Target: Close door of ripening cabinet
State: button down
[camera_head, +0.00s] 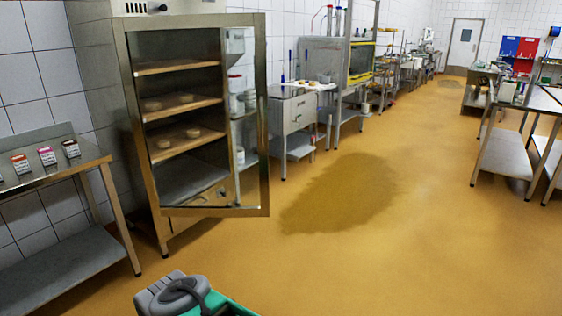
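The ripening cabinet (88,70) is a steel cabinet against the tiled wall, left of the middle. Its door (262,120) is a steel frame with a clear pane. The door stands partly open, with its left edge at the cabinet and its right edge swung out into the room. Through the pane I see wooden shelves with a few small round cheeses (163,143). I make out no handle for certain. My gripper's fingers are not in view. Only a grey and green part, which looks like mine, shows at the bottom edge, well in front of the cabinet and apart from the door.
A steel drawer unit (293,115) stands beyond the door on the right. Tables (535,100) line the far right. The floor before the door is clear, with a dark wet-looking patch (340,195).

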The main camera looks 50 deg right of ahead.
aim_at(258, 20)
jog(key=z, duration=1.15)
jog(key=i, duration=1)
jog(key=u, duration=0.5)
jog(key=i, duration=0.65)
jog(key=u, duration=0.6)
